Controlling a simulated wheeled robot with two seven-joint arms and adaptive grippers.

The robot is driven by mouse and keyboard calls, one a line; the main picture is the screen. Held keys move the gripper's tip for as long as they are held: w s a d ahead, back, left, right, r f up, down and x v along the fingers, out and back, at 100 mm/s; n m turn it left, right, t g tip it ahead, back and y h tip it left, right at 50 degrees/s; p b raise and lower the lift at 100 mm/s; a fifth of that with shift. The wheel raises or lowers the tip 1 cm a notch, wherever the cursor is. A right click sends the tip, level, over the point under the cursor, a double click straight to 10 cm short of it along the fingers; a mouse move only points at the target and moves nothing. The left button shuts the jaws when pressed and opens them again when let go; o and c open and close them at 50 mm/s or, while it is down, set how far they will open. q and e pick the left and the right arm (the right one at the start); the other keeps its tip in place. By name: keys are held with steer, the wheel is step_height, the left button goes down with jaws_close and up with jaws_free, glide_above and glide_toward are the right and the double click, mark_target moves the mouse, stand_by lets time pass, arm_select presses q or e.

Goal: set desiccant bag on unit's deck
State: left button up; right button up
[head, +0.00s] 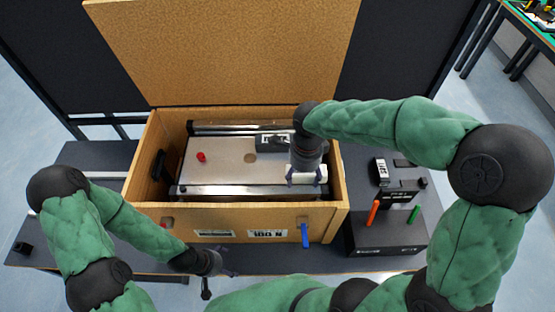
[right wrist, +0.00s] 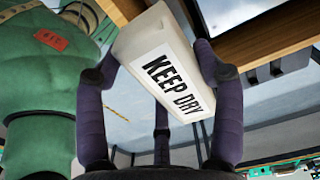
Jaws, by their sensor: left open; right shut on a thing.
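The desiccant bag (right wrist: 172,72) is a white block lettered KEEP DRY, held between the fingers of my right gripper (right wrist: 160,85). In the head view, my right gripper (head: 306,176) is over the right front part of the open wooden crate, and the white end of the bag shows beside its fingers. The unit (head: 222,163) lies in the crate, with a pale flat deck, a roller along the back and a metal rail along the front. Whether the bag touches the unit is hard to tell. My left gripper (head: 212,270) is open and empty, in front of the crate.
The crate (head: 180,220) has its lid (head: 225,45) raised at the back. A red knob (head: 201,157) and a dark box (head: 272,143) are on the unit. Right of the crate, a black stand (head: 385,235) holds an orange and a green stick. A blue strip (head: 305,235) is on the crate's front.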

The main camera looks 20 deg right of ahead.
steer(key=w+a+f, duration=0.3)
steer(key=w+f, duration=0.1)
steer(key=w, duration=0.4)
steer(key=b, duration=0.2)
glide_above(273, 174)
steer(key=f, duration=0.5)
steer(key=shift+s+d, duration=0.2)
steer(key=shift+w+a+f, duration=0.15)
steer(key=shift+f, duration=0.25)
steer(key=shift+w+f, duration=0.1)
steer(key=shift+f, duration=1.45)
steer(key=shift+f+b, duration=0.2)
steer(key=shift+b, duration=0.15)
steer(key=o, duration=1.2)
steer(key=shift+r, duration=0.15)
